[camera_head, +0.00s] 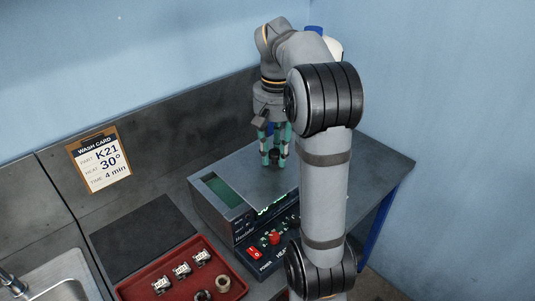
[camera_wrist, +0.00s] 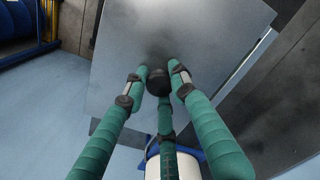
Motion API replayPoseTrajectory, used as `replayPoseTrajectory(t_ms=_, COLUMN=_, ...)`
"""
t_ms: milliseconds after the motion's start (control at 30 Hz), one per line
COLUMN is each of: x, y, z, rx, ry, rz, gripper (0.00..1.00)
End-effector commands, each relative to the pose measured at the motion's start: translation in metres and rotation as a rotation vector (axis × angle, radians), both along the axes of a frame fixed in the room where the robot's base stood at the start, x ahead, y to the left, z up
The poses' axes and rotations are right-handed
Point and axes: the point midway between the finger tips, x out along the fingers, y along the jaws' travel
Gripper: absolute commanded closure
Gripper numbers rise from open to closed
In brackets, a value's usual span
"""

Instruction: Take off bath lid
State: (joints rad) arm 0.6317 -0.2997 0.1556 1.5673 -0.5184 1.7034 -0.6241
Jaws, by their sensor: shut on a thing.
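The bath (camera_head: 240,226) is a grey metal box with a dark front panel, on the bench right of centre in the head view. Its flat grey lid (camera_head: 262,182) has a small black knob (camera_head: 275,155). In the wrist view the lid (camera_wrist: 190,35) fills the upper middle and the knob (camera_wrist: 158,82) sits between my fingers. My gripper (camera_head: 274,160), with green fingers, is shut around the knob from above. A dark green area shows left of the lid and bright green at its front edge. I cannot tell whether the lid is raised.
A red tray (camera_head: 185,272) with several small metal parts stands in front left, beside a dark mat (camera_head: 143,238). A sink (camera_head: 60,285) is at the lower left. A wash card (camera_head: 99,159) reads K21, 30°, 4 min. The bench (camera_head: 378,168) is clear right of the bath.

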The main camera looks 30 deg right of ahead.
Motion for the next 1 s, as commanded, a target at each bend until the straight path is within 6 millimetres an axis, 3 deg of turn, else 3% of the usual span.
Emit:
replayPoseTrajectory(t_ms=600, x=0.000, y=0.000, z=0.033, rx=-0.001, ry=-0.002, rz=0.001, gripper=1.00)
replayPoseTrajectory(t_ms=1000, x=0.000, y=0.000, z=0.032, rx=-0.001, ry=-0.001, rz=0.000, gripper=1.00)
